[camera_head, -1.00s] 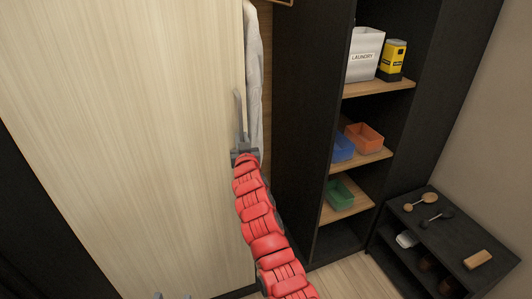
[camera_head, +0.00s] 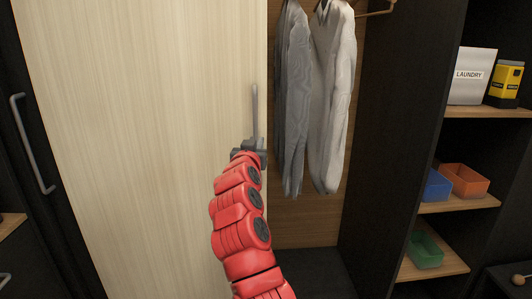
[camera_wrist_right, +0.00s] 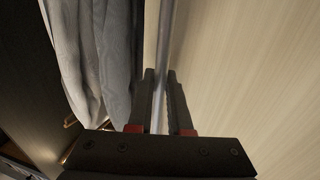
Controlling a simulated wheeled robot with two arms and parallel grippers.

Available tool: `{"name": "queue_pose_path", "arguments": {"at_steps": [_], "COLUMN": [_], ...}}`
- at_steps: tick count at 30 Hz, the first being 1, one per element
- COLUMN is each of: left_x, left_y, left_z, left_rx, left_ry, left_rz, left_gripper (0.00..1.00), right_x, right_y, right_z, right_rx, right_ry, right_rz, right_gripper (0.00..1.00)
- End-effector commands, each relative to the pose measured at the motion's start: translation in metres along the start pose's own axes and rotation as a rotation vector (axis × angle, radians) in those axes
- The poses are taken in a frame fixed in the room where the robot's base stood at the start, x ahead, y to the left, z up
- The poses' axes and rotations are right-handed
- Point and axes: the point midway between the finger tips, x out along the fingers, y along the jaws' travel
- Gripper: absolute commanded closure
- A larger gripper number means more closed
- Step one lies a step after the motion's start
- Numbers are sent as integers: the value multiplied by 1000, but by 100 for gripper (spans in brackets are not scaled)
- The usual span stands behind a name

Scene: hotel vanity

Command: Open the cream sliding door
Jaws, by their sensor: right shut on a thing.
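The cream sliding door (camera_head: 150,130) fills the left and middle of the head view. Its right edge stands beside an open wardrobe bay, so the door is partly open. A vertical grey bar handle (camera_head: 255,112) is near that right edge. My right gripper (camera_head: 252,145) is shut on the lower part of the handle. In the right wrist view the handle (camera_wrist_right: 166,45) runs between the two fingers (camera_wrist_right: 160,95), with the cream door (camera_wrist_right: 260,70) to the right. My left gripper is not in view.
Grey and white garments (camera_head: 318,95) hang in the open bay, close to the door's edge and my right gripper. Shelves at the right hold a laundry box (camera_head: 472,78), a yellow-black container (camera_head: 506,82) and coloured bins (camera_head: 465,180). A dark panel with a handle (camera_head: 33,145) stands at the left.

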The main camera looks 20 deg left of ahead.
Motion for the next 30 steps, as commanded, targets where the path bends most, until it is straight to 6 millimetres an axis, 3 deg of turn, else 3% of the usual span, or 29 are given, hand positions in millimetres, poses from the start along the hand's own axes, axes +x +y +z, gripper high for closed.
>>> {"name": "queue_pose_path", "arguments": {"at_steps": [11, 12, 16, 30], "left_x": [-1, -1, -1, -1], "left_y": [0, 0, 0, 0], "left_z": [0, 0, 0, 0], "left_rx": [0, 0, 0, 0], "left_ry": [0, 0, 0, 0], "left_rz": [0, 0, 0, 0], "left_gripper": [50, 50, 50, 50], "right_x": [0, 0, 0, -8], "right_y": [-1, -1, -1, -3], "right_z": [-1, 0, 0, 1], "right_rx": [0, 0, 0, -2], "right_ry": [1, 1, 0, 2], "right_rz": [1, 1, 1, -1], "right_gripper": [100, 77, 54, 53]}}
